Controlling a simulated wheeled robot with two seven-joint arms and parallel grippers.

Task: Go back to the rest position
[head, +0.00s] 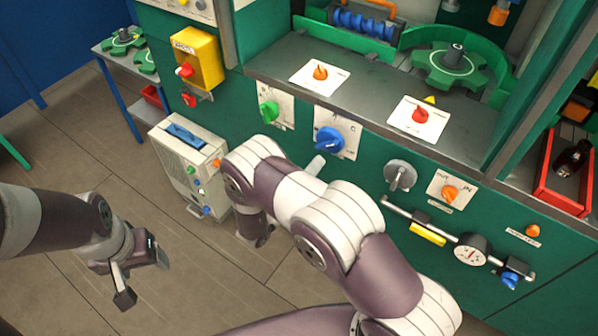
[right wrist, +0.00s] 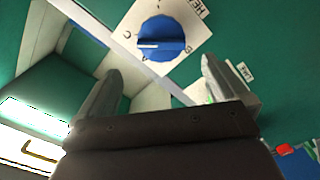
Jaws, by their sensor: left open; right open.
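My left gripper (head: 142,278) hangs open and empty over the floor at the lower left of the head view. My right arm reaches across the middle of the head view towards the green machine front. Its gripper is mostly hidden behind the arm there. In the right wrist view my right gripper (right wrist: 160,92) shows two fingers spread apart with nothing between them. A blue rotary knob (right wrist: 163,40) on a white plate lies beyond the fingertips. The same blue knob (head: 329,141) shows in the head view, just beyond my right arm.
A white box (head: 183,165) with a blue handle stands on the floor near my right arm. A yellow box (head: 196,58), a green knob (head: 268,111) and a metal knob (head: 400,175) project from the machine. A red bin (head: 558,190) sits at right.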

